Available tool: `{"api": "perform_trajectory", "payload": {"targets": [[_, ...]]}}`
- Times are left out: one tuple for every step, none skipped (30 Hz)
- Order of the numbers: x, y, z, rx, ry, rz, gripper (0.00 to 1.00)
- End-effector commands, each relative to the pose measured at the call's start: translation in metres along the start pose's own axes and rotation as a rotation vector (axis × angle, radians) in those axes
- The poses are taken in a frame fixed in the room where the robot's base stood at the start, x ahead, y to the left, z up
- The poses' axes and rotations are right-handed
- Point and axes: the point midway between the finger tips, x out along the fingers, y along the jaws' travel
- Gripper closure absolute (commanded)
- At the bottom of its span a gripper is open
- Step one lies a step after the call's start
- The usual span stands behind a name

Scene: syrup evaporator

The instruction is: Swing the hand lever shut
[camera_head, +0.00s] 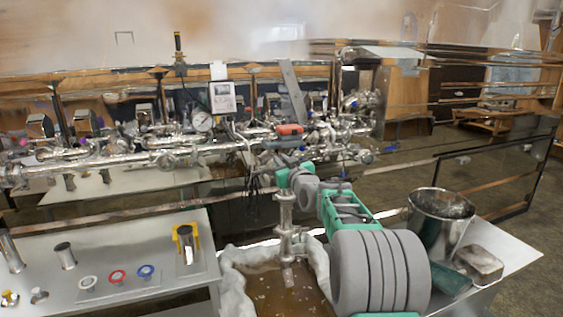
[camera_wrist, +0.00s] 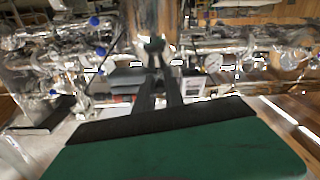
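A grey flat bar (camera_head: 292,90) stands tilted upright above the pipework in the head view; it looks like a lever, but I cannot tell for sure that it is the hand lever. A red-and-dark handle-like piece (camera_head: 290,129) lies level by the pipes just below it. My gripper (camera_wrist: 156,45) shows in the wrist view as two dark fingers close together at their tips, in front of a shiny metal cylinder (camera_wrist: 152,20). Whether anything is between the fingertips is too small to tell. In the head view my arm reaches toward the pipes, and its end is hard to make out.
Metal pipes (camera_head: 100,160) with a gauge (camera_head: 202,122) and a white card (camera_head: 222,97) run across the back. A metal bucket (camera_head: 440,225) and a grey block (camera_head: 480,263) stand at right. A steel table (camera_head: 180,280) with rings and fittings is at left.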

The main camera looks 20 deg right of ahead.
Motion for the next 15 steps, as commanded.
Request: {"api": "perform_trajectory", "payload": {"targets": [[0.0, -0.0001, 0.0, 0.0, 0.0, 0.0, 0.92], [-0.0001, -0.0001, 0.0, 0.0, 0.0, 0.0, 0.94], [-0.0001, -0.0001, 0.0, 0.0, 0.0, 0.0, 0.98], [-0.0001, -0.0001, 0.0, 0.0, 0.0, 0.0, 1.0], [-0.0001, -0.0001, 0.0, 0.0, 0.0, 0.0, 1.0], [-0.0001, -0.0001, 0.0, 0.0, 0.0, 0.0, 1.0], [-0.0001, -0.0001, 0.0, 0.0, 0.0, 0.0, 1.0], [-0.0001, -0.0001, 0.0, 0.0, 0.0, 0.0, 1.0], [-0.0001, -0.0001, 0.0, 0.0, 0.0, 0.0, 1.0], [-0.0001, -0.0001, 0.0, 0.0, 0.0, 0.0, 1.0], [-0.0001, -0.0002, 0.0, 0.0, 0.0, 0.0, 1.0], [-0.0001, -0.0002, 0.0, 0.0, 0.0, 0.0, 1.0], [-0.0001, -0.0002, 0.0, 0.0, 0.0, 0.0, 1.0], [-0.0001, -0.0002, 0.0, 0.0, 0.0, 0.0, 1.0], [-0.0001, -0.0002, 0.0, 0.0, 0.0, 0.0, 1.0]]}}
